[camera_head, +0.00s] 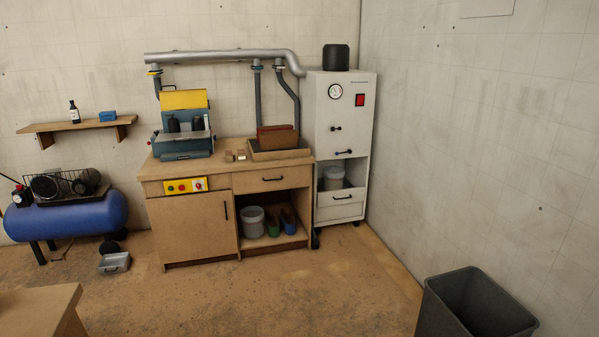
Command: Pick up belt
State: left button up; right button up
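I cannot make out a belt for certain anywhere in the view. A workbench (205,175) stands against the back wall with a blue and yellow machine (184,145) on its left half. A reddish-brown box-like piece (278,139) sits on a low wooden tray (262,154) at the right of the bench top. Small light blocks (236,156) lie between them. Neither of my grippers is in view.
A white cabinet (342,110) stands right of the bench. A blue compressor (68,217) and a small metal tray (114,263) are at left. A wooden table corner (38,310) and a grey bin (470,305) are in front. The middle floor is clear.

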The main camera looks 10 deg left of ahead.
aim_at(288, 137)
jog(key=i+j+u, duration=0.25)
jog(key=i, duration=0.6)
jog(key=i+u, duration=0.3)
jog(key=i, duration=0.5)
jog(key=i+j+z, duration=0.25)
jog(key=i+z, duration=0.25)
jog(key=i+j+z, duration=0.95)
jog(key=j, duration=0.1)
